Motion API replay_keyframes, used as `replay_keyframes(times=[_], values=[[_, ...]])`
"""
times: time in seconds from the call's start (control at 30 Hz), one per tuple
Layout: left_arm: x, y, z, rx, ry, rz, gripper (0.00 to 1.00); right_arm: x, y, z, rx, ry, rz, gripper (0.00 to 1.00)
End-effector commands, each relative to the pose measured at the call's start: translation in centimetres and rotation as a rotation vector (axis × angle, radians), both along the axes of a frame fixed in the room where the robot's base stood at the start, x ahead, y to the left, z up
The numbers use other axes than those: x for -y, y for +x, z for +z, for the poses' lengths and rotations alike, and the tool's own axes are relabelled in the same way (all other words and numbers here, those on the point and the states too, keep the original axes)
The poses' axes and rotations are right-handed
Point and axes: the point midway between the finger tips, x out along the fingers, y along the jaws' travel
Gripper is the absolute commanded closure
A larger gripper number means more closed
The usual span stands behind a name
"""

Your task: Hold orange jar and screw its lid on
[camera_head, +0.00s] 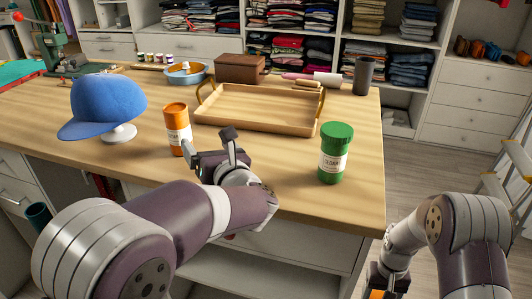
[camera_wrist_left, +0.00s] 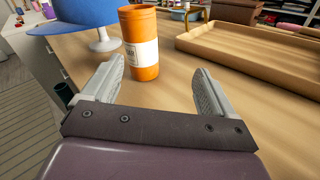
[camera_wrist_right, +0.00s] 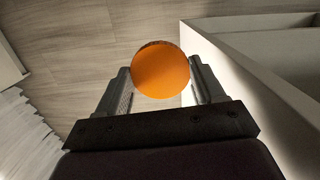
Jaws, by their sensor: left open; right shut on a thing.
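The orange jar (camera_head: 177,129) stands upright on the wooden table, with a white label and no lid on it. In the left wrist view the jar (camera_wrist_left: 140,45) stands just beyond the fingertips, left of the middle. My left gripper (camera_head: 212,142) is open and empty, apart from the jar and to its right in the head view; it also shows in the left wrist view (camera_wrist_left: 155,75). My right gripper (camera_wrist_right: 160,82) is shut on the round orange lid (camera_wrist_right: 160,70), low beside the table's right end. In the head view the lid (camera_head: 376,294) shows only in part at the bottom edge.
A green-lidded jar (camera_head: 334,155) stands near the table's front right. A wooden tray (camera_head: 258,109) lies behind, and a blue cap (camera_head: 103,105) sits on a white stand at the left.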

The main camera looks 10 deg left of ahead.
Motion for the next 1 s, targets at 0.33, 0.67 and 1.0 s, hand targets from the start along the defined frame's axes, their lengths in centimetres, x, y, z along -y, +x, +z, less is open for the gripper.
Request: replay_keyframes(times=[0.33,0.67,1.0], values=[[-1.2,-1.7,-0.8,0.187,-0.143,0.138,0.13,0.0,0.0,-1.5,0.001,0.0,0.0,0.6],[-3.7,0.4,-0.9,0.184,-0.14,0.141,0.13,0.0,0.0,-1.6,0.001,0.0,0.0,0.6],[-6.4,2.9,-0.8,0.182,-0.139,0.135,0.13,0.0,0.0,-1.6,0.001,0.0,0.0,0.6]])
